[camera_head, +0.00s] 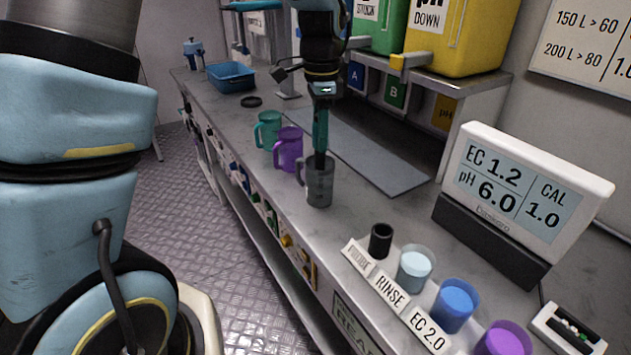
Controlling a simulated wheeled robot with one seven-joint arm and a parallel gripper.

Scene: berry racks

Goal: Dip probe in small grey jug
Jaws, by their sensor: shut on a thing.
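The small grey jug (320,187) is see-through and stands upright on the bench, nearest me in a row of jugs. My gripper (321,98) is shut on the probe (320,130), a slim teal body with a dark lower end. The probe hangs upright over the grey jug and its dark lower end shows at and below the jug's rim, seemingly inside it. Whether the tip touches the bottom is unclear.
A purple jug (289,149) and a teal jug (268,131) stand behind the grey jug. A black holder (381,240) and several coloured cups, including a blue one (455,305), stand at the front right. A meter display (520,195) shows EC 1.2, pH 6.0. A grey mat (375,160) is clear.

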